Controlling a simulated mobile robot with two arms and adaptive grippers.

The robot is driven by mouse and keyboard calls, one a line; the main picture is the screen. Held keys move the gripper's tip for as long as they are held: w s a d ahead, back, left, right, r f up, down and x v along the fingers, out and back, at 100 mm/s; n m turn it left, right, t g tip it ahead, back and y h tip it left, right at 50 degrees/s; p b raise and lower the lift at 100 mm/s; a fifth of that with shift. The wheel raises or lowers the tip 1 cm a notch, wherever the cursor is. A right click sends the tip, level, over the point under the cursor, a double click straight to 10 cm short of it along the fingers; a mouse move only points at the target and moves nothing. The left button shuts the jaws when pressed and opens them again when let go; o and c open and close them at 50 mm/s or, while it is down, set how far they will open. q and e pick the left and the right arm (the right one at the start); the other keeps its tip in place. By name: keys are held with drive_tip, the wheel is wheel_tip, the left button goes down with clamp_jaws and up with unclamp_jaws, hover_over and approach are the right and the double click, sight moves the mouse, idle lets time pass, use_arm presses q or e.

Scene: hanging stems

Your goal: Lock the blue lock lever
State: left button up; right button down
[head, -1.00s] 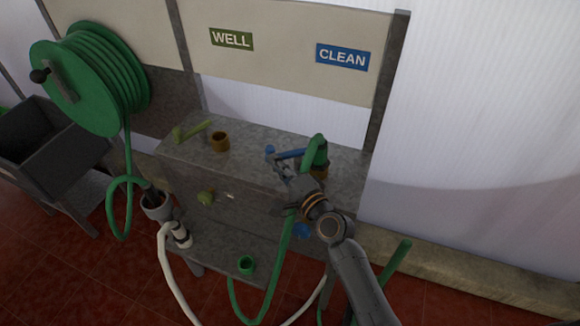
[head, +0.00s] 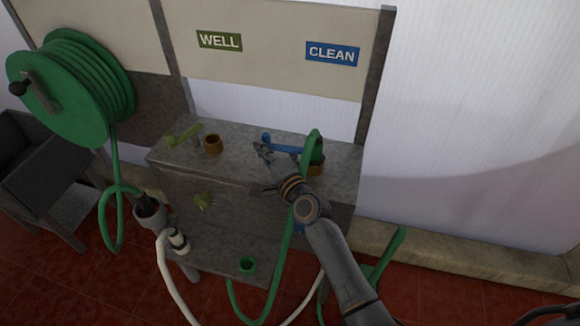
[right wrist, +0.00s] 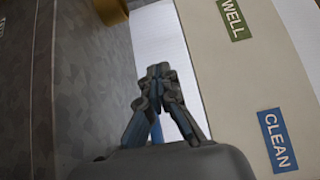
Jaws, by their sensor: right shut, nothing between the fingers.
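The blue lock lever (head: 283,149) lies across the grey bench top below the CLEAN sign, with its knob end to the left and its other end by the green hose end (head: 314,146). That hose end stands at a brass socket (head: 316,169), partly hidden by the hose and my arm. My right gripper (head: 261,149) is shut and empty, just in front of the lever's left end; I cannot tell whether they touch. In the right wrist view the shut fingertips (right wrist: 159,72) point toward the back panel, with a bit of blue showing behind them. My left gripper is not in view.
A yellow-green lever (head: 182,137) and an open brass socket (head: 213,144) sit left on the bench. A green hose reel (head: 75,85) hangs at the left. A white hose (head: 167,268) and a green hose loop (head: 284,255) hang in front.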

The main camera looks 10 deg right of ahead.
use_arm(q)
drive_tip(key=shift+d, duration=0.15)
use_arm(e)
drive_tip(key=shift+w, duration=0.35)
drive_tip(key=shift+a, duration=0.1)
idle(0.3)
